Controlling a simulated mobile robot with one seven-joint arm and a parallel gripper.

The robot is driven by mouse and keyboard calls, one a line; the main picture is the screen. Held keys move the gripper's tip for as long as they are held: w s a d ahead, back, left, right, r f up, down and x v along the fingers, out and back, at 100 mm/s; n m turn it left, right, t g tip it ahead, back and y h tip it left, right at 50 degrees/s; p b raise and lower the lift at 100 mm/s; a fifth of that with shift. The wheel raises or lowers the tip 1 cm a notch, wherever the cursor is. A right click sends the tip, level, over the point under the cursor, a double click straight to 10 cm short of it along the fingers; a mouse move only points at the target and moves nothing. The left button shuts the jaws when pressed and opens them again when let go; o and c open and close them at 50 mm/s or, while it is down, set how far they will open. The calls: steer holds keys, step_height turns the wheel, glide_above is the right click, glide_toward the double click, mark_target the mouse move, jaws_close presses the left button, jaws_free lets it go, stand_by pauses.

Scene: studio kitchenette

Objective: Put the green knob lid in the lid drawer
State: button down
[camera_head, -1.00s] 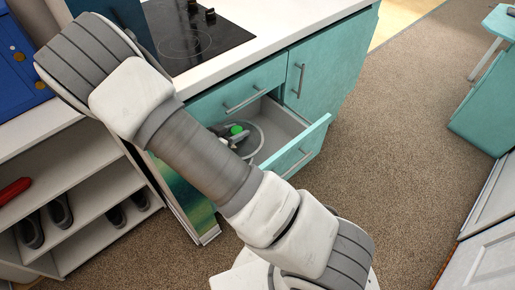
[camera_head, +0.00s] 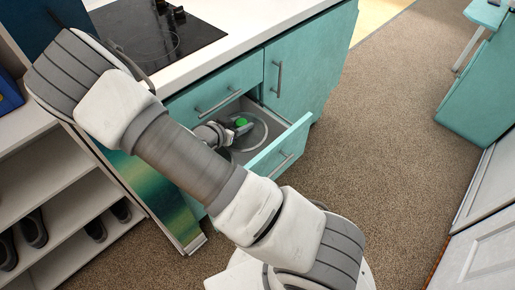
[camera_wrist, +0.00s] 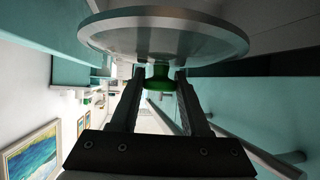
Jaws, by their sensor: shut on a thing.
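The green knob lid is a round, clear disc with a metal rim (camera_wrist: 240,42) and a green knob (camera_wrist: 160,74). My gripper (camera_wrist: 160,82) is shut on the knob in the wrist view, with a finger on each side. In the head view the green knob (camera_head: 241,122) and the lid's disc (camera_head: 260,133) show within the outline of the open lower drawer (camera_head: 283,148). My gripper (camera_head: 230,129) reaches in from the left there. I cannot tell whether the lid touches the drawer's floor. My arm hides the drawer's left part.
A counter (camera_head: 240,50) with a black cooktop (camera_head: 150,35) stands above the drawers. A closed drawer (camera_head: 215,92) is just above the open one, and a closed cabinet door (camera_head: 310,60) is to its right. Shelves with shoes (camera_head: 32,230) stand at left. The carpet (camera_head: 385,170) at right is clear.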

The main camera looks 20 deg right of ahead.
mark_target(260, 119)
steer(key=d, duration=0.2)
steer(key=w+d+b, duration=0.1)
steer(key=d, duration=0.2)
steer(key=w+d, duration=0.1)
steer(key=d, duration=0.1)
steer(key=shift+d+b, duration=0.3)
steer(key=shift+b, duration=0.05)
step_height(260, 119, down, 14)
steer(key=b, duration=0.5)
steer(key=shift+a+r, duration=0.1)
steer(key=shift+f+b, duration=0.75)
steer(key=shift+f, duration=1.3)
steer(key=shift+f, duration=0.2)
steer(key=shift+c, duration=1.9)
jaws_free()
